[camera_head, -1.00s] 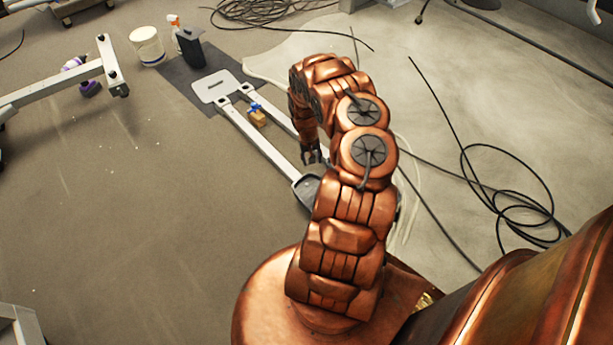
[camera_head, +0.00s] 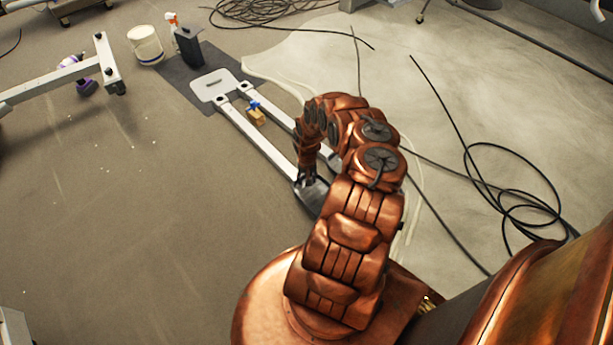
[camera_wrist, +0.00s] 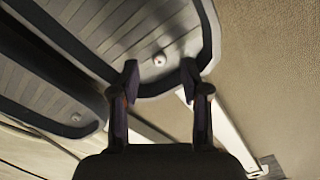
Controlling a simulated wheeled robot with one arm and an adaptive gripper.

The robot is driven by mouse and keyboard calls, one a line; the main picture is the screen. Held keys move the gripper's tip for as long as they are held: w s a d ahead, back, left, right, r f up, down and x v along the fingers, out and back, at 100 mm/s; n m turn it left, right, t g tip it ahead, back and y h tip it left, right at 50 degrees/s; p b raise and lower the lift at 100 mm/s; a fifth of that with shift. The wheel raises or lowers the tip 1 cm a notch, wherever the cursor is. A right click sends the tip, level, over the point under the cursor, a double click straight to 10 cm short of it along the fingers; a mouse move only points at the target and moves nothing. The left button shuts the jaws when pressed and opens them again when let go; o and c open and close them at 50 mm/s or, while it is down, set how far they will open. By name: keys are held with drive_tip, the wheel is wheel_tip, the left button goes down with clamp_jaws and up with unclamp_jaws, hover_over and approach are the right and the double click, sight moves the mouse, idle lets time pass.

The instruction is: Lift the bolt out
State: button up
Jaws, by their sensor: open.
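In the wrist view a small pale bolt (camera_wrist: 159,59) sits in the ribbed grey foot pedal (camera_wrist: 140,30), just beyond and between my fingertips. My gripper (camera_wrist: 160,78) is open and empty, its two dark fingers spread on either side of the bolt's line. I cannot tell exactly how far the tips are from the pedal. A second pale bolt (camera_wrist: 76,117) sits in the other pedal (camera_wrist: 30,75) at left. In the head view my gripper (camera_head: 305,178) is low over the near pedal (camera_head: 311,196); the bolts are hidden there.
Two pale rails (camera_head: 262,138) run from the pedals to a white end plate (camera_head: 214,90) on a dark mat. A small orange-brown block with a blue top (camera_head: 256,113) lies between them. Black cables (camera_head: 510,190) lie at right. The floor at left is mostly clear.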

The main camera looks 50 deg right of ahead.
drive_tip(key=shift+f, duration=0.75)
drive_tip(key=shift+c, duration=0.4)
clamp_jaws()
